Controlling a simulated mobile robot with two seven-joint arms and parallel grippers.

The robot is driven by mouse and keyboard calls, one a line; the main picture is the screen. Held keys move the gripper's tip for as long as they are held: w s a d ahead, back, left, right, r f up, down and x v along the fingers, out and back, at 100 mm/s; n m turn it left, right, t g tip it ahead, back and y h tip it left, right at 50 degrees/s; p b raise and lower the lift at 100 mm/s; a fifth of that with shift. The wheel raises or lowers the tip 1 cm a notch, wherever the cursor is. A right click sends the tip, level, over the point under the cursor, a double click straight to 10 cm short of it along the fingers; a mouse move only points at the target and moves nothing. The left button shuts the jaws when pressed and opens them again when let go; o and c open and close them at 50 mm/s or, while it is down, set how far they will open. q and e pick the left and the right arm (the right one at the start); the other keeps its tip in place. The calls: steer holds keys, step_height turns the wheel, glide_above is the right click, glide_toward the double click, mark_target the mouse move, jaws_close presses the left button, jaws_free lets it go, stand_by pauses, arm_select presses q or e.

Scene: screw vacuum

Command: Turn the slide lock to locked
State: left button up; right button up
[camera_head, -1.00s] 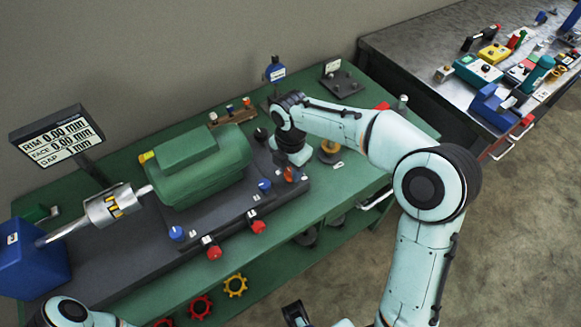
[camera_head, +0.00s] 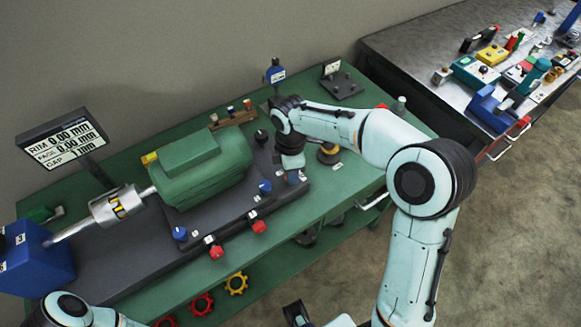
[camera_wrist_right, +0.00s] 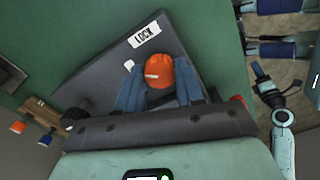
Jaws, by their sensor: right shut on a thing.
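The slide lock is an orange knob (camera_wrist_right: 158,72) on a dark plate (camera_wrist_right: 95,83), with a white LOCK label (camera_wrist_right: 145,34) beside it. A white line on the knob faces the left of the wrist view, near a small white mark on the plate. My right gripper (camera_wrist_right: 159,88) has its two blue-grey fingers closed around the knob. In the head view my right gripper (camera_head: 293,174) is at the right end of the motor's dark base and hides most of the knob. My left gripper (camera_head: 296,313) shows only partly at the bottom edge, away from the lock.
The green motor (camera_head: 200,165) and its silver coupling (camera_head: 118,205) lie left of my right gripper. Blue knobs (camera_head: 180,233) and red knobs (camera_head: 216,251) line the base's front. A yellow-topped dial stand and a tool-filled second table (camera_head: 430,55) are to the right.

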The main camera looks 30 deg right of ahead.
steer(key=m, duration=0.5)
steer(key=shift+r+m+p, duration=0.1)
steer(key=shift+m+p, duration=0.2)
arm_select(q)
steer(key=shift+w+r, duration=0.2)
steer(key=shift+r, duration=0.3)
arm_select(e)
steer(key=m, duration=0.4)
steer(key=shift+m, duration=0.7)
steer(key=o, duration=1)
steer(key=shift+o, duration=0.2)
arm_select(q)
steer(key=shift+w+r+p, duration=0.25)
steer(key=shift+r+p, duration=0.3)
steer(key=shift+p, duration=0.05)
steer(key=shift+w+r+p, duration=0.2)
steer(key=shift+r+p, duration=0.35)
arm_select(e)
step_height(320, 180, up, 13)
steer(key=shift+r, duration=0.15)
